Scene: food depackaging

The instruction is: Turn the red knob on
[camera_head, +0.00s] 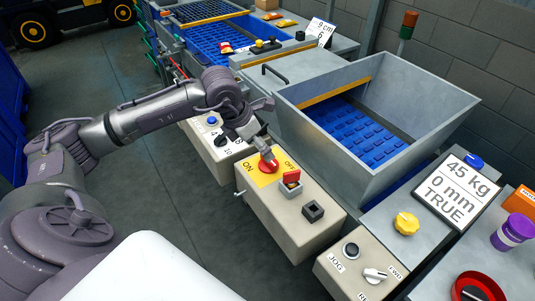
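The red knob (268,164) sits on a yellow plate (257,178) marked ON at its left and OFF at its right. The plate is on top of a beige control box (285,218). My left gripper (262,145) reaches in from the left, with its dark fingers pointing down just above the knob. I cannot tell whether it touches the knob, or whether its fingers are open or shut. My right gripper is not in view.
A red switch (291,177) and a dark square button (313,211) share the box top. A grey hopper (400,95) with a blue belt rises behind. A yellow knob (406,223), a sign (456,190) and a JOG box (350,272) stand at right.

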